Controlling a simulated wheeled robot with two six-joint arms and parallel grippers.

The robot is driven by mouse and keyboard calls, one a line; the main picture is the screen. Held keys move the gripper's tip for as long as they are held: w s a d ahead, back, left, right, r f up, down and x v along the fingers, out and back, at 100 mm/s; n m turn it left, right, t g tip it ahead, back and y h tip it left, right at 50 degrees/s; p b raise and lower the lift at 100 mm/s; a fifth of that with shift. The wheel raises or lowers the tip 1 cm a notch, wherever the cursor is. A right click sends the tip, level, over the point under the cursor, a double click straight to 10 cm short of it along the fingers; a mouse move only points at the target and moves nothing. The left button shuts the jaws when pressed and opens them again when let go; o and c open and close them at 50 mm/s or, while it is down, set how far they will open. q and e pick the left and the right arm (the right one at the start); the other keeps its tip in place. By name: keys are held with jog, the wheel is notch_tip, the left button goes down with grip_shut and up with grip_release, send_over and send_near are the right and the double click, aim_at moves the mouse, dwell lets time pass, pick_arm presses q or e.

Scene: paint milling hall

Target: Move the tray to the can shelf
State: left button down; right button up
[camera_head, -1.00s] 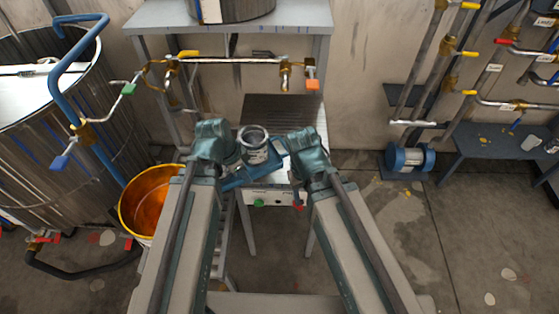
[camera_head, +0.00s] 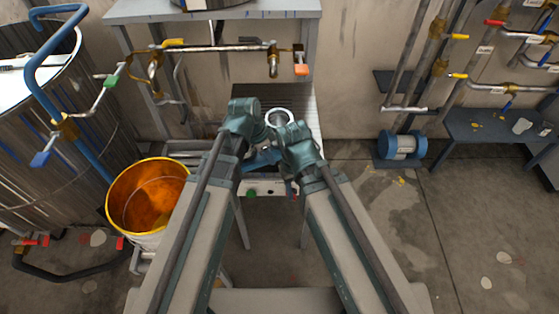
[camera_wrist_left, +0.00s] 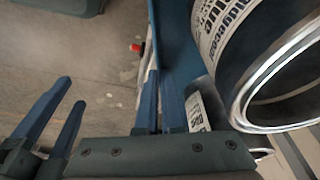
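The blue tray (camera_head: 262,158) shows partly between my two grippers in the head view, with an open metal can (camera_head: 279,117) at its far side. In the left wrist view the tray (camera_wrist_left: 178,38) runs down to the fingers, and the labelled can (camera_wrist_left: 222,45) stands close on the right. My left gripper (camera_head: 252,140) is at the tray's left side and its fingers (camera_wrist_left: 160,105) appear closed on the tray edge. My right gripper (camera_head: 290,148) is at the right side of the tray; its fingertips are hidden.
A small table with a front control panel (camera_head: 266,187) lies beneath the grippers. An orange-lined bucket (camera_head: 147,198) and a large metal vat stand left. A pipe with valves (camera_head: 215,49) crosses behind. A blue-grey bench (camera_head: 490,128) and a blue motor (camera_head: 402,145) are right. Floor at right is open.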

aim_at(279, 160)
pick_arm(q)
jog(key=shift+w+d, duration=0.25)
jog(key=shift+d, duration=0.2)
jog(key=shift+w+d, duration=0.2)
jog(key=shift+d, duration=0.25)
jog(key=shift+f, duration=0.1)
jog(key=shift+w+d, duration=0.15)
jog(key=shift+d, duration=0.15)
jog(key=b+x, duration=0.3)
jog(key=shift+a+f+b, duration=0.1)
jog(key=shift+f+b, duration=0.25)
jog(key=shift+b, duration=0.05)
jog(key=shift+f, duration=0.2)
jog(key=c, duration=1)
grip_release()
jog(key=shift+c, duration=0.2)
jog(key=shift+r, duration=0.2)
